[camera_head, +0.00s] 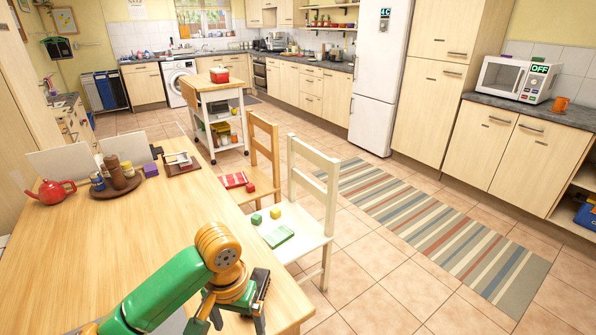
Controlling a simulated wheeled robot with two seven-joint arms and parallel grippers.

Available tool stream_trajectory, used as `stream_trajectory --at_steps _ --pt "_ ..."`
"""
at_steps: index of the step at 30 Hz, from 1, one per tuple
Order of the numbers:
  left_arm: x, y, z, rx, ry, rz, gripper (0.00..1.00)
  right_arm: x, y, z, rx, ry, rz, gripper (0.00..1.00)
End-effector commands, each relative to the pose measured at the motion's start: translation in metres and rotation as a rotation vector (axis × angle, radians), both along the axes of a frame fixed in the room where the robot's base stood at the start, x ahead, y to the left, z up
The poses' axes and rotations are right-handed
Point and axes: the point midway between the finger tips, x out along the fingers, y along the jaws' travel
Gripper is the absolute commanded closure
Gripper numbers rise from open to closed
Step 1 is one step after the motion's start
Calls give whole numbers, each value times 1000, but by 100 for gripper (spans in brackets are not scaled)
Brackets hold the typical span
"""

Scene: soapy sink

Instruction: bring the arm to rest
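My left arm, green with a tan and orange wrist, comes in from the bottom left over the near end of the wooden table (150,235). My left gripper (230,318) is at the table's near right corner, pointing down. Its two fingers look spread apart, with nothing visible between them; the tips are close to the bottom edge of the picture. A dark part beside the wrist is too unclear to name. My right gripper is out of view.
A red teapot (51,191) and a round brown tray (115,186) with several jars stand at the table's far left. A cream chair (318,205) and a wooden chair (264,150) stand along its right side. The striped rug (420,215) and floor beyond are clear.

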Motion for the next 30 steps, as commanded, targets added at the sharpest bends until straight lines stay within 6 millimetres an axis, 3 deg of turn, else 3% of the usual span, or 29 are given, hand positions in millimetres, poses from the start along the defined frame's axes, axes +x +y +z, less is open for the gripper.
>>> stream_trajectory --at_steps 11,20,26,30 --pt "-26 -32 -42 -125 -41 -120 8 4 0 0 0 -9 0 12" --pt "-63 -53 -80 -268 -146 -157 8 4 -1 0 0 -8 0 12" --pt "-92 -36 -98 -276 -237 -96 8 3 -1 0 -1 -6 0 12" --pt "-113 -9 -107 -217 -281 -40 8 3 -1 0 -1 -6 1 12"
